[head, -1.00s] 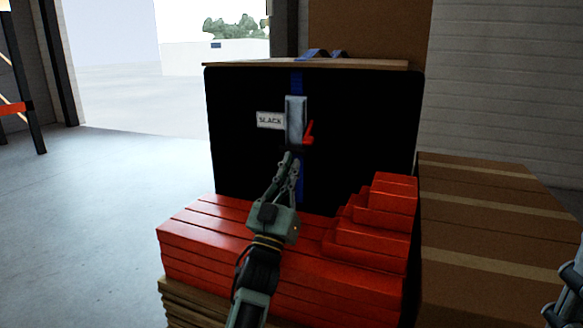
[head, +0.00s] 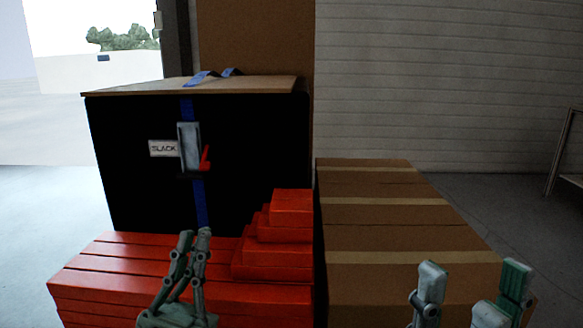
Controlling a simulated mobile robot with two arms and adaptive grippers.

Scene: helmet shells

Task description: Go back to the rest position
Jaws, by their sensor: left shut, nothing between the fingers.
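My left gripper (head: 195,236) is shut and empty. It points up in front of the red stack, below the strap buckle (head: 189,148) and apart from it. My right gripper (head: 474,270) is at the lower right, in front of the cardboard boxes. Its two fingers stand wide apart with nothing between them. A large black box (head: 135,180) has a blue strap (head: 201,205) down its front. The grey buckle on the strap has a red lever (head: 205,158) and a white tag (head: 163,149) reading "SLACK" beside it.
Stepped red slabs (head: 100,265) lie in front of the black box. Taped cardboard boxes (head: 380,215) stand to the right. Open floor (head: 510,215) shows at the right, with a metal frame (head: 562,150) at the edge. A bright doorway is at the left.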

